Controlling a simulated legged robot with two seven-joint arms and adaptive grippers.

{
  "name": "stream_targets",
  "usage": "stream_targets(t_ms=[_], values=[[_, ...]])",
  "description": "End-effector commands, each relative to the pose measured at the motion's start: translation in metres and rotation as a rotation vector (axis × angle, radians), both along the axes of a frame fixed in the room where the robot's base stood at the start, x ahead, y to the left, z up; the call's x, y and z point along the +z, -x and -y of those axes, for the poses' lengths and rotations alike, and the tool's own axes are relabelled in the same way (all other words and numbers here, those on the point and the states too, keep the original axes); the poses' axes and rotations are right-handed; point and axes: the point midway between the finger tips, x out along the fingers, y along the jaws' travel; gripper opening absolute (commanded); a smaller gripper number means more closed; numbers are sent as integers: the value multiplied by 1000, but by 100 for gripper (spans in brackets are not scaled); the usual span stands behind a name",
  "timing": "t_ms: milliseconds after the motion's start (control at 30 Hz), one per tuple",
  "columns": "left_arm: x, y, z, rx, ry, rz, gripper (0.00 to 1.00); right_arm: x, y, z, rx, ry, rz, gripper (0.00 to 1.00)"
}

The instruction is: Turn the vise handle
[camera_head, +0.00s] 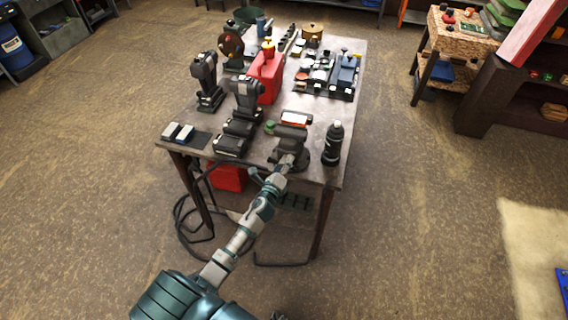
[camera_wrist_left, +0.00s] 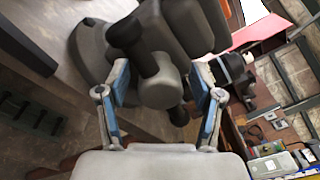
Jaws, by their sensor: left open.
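The dark grey vise (camera_head: 290,136) stands at the near edge of the workbench. In the left wrist view its body (camera_wrist_left: 182,25) fills the upper middle. The round screw end (camera_wrist_left: 158,92) points toward my wrist, and the bar of the vise handle (camera_wrist_left: 125,32) slants past it, with a rounded end at upper left. My left gripper (camera_head: 285,163) reaches the vise from the front. In the left wrist view my left gripper (camera_wrist_left: 160,85) is open, with one blue-padded finger on each side of the screw end and handle. Whether the fingers touch it is unclear. My right gripper is not visible.
On the workbench (camera_head: 200,128), a black bottle (camera_head: 333,143) stands right of the vise. Power drills (camera_head: 206,80), a charger (camera_head: 235,136) and a red fuel can (camera_head: 266,78) stand left and behind. A cable (camera_head: 183,222) hangs at the near left. Floor around is open.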

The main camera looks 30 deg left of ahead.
Motion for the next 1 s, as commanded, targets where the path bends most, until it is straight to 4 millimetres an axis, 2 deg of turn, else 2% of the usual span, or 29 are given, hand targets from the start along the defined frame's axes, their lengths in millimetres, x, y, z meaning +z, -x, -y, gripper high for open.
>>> stream_targets(t_ms=[67,100,300,333,667,1000], values=[[0,0,0,0,0,0,66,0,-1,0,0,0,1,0],[0,0,0,0,0,0,61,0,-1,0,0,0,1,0],[-1,0,0,1,0,-2,11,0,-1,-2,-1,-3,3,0],[-1,0,0,1,0,-2,5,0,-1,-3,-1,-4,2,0],[-3,1,0,1,33,3,5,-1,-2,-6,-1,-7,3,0],[-6,1,1,2,241,50,5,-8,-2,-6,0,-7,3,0]])
